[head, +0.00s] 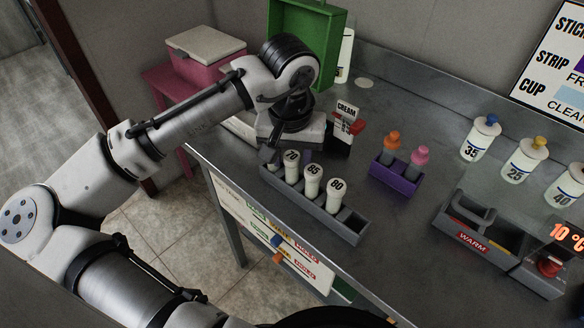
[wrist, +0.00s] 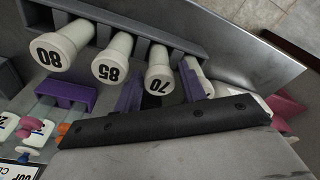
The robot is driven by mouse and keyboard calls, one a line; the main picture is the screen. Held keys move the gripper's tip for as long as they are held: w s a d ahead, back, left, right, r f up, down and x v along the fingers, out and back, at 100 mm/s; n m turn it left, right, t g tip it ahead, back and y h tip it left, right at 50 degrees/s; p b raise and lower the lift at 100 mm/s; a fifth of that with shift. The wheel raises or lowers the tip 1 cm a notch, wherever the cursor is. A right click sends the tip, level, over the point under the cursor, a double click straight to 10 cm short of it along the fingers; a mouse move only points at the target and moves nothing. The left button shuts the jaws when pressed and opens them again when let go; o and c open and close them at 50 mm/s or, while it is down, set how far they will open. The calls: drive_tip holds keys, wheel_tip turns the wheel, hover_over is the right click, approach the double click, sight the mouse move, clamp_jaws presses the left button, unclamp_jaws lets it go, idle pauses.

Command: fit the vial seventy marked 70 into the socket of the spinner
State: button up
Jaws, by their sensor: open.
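The vial seventy (head: 291,160) stands in a grey rack (head: 345,229), its white cap marked 70. Vials marked 85 (head: 313,176) and 80 (head: 337,190) stand beside it. In the wrist view the vial seventy (wrist: 159,68) lies between the two purple fingers of my gripper (wrist: 160,90). The fingers are open, one on each side of its cap, and do not visibly hold it. In the head view my wrist hides most of my gripper at the left end of the rack. I cannot make out the spinner or its socket in either view.
A purple holder (head: 395,180) with orange-capped and pink-capped bottles stands right of the rack. A grey WARM caddy (head: 476,244) and bottles marked 35, 25 and 40 are farther right. Bare counter lies between.

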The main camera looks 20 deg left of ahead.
wheel_tip(320, 180, down, 2)
drive_tip(key=shift+w, duration=0.15)
drive_tip(key=shift+c, duration=0.2)
drive_tip(key=c, duration=0.7)
